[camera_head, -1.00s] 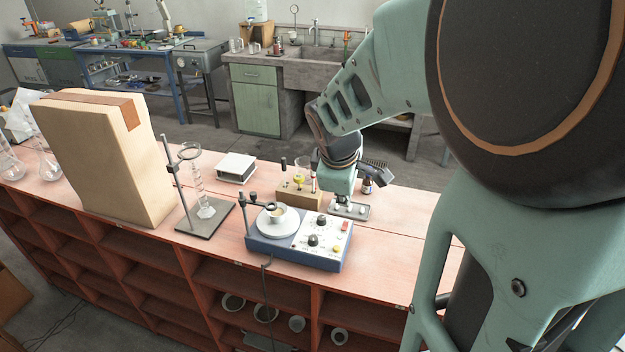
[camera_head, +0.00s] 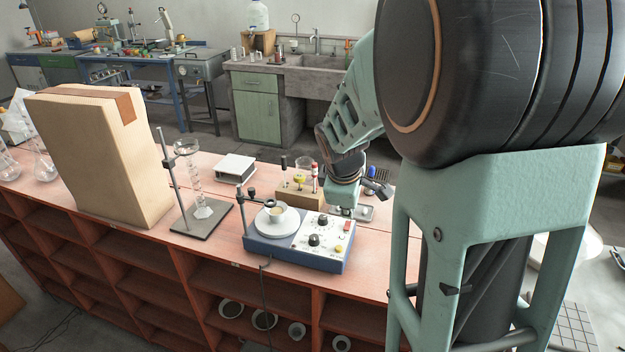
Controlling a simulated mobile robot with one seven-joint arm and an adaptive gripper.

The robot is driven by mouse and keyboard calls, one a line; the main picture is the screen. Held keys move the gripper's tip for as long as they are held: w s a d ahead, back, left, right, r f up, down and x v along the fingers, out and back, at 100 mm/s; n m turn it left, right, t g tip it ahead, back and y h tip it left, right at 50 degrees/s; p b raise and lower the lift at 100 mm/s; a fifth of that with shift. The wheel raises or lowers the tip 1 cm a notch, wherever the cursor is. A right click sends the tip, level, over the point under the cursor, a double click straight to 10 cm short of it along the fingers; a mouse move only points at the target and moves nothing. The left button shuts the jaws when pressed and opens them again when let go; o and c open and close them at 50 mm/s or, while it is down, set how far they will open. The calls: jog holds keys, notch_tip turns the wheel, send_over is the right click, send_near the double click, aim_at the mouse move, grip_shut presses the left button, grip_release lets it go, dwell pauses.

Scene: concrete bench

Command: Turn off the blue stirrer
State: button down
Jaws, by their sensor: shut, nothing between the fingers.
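The blue stirrer (camera_head: 290,250) stands near the front edge of the bench. It has a white round plate with a small cup (camera_head: 277,214) on it and a rod with a clamp at its back left. Its white panel carries two black knobs (camera_head: 314,240), a red switch (camera_head: 347,226) at the back right and a yellow knob (camera_head: 338,249) at the front right. My gripper (camera_head: 346,209) points down just behind the panel's back right corner, near the red switch. It is shut and empty. Its fingertips are small, and I cannot tell whether they touch anything.
A wooden block with vials (camera_head: 299,196) stands behind the stirrer, close to my gripper. A stand with glassware (camera_head: 202,220), a white box (camera_head: 235,168) and a tall beige block (camera_head: 95,160) are to the left.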

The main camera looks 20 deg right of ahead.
aim_at(349, 223)
jog(key=b+x, duration=0.2)
jog(key=x, duration=0.3)
jog(key=shift+f, duration=0.1)
jog(key=shift+w+d+p, duration=0.15)
jog(key=shift+p, duration=0.6)
jog(key=shift+f+g+y+p, duration=0.1)
jog(key=shift+g+y+p, duration=0.2)
jog(key=shift+g+p, duration=0.1)
